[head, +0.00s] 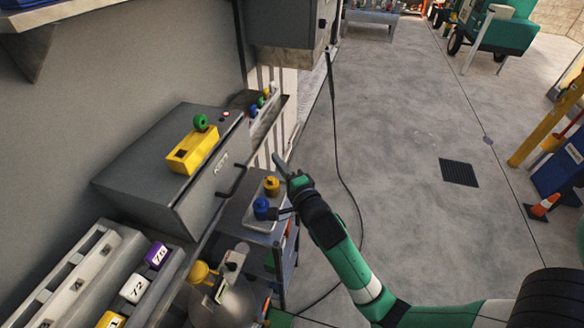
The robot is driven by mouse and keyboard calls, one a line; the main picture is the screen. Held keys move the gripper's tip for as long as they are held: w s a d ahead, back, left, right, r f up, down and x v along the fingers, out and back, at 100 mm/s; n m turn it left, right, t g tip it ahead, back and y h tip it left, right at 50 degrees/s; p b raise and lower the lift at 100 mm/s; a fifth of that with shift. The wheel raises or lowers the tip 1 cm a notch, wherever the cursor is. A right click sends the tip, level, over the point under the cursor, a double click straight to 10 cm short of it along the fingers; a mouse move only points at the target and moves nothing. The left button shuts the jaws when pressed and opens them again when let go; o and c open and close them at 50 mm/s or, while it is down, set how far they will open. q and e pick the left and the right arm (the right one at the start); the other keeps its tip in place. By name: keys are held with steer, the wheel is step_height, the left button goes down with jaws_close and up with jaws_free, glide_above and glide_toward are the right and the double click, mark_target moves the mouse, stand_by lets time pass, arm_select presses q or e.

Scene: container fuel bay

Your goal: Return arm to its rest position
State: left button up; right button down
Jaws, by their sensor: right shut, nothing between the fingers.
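My right arm, green with a white band, comes in from the bottom right and reaches up and left. My right gripper (283,172) is shut and empty. It is at the upper end of the arm, in front of the grey drawer box and above the small shelf cart (252,206). My left gripper is not in view.
A grey box (130,172) with a black handle carries a yellow block (192,150) and green ring. Blue (261,208) and yellow (271,186) knobbed items sit on the cart's tray. A rack with numbered tags stands lower left.

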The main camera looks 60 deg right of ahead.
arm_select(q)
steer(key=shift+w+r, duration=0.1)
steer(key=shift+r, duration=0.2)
arm_select(e)
steer(key=v, duration=0.4)
steer(key=shift+s+a, duration=0.15)
steer(key=shift+a, duration=0.05)
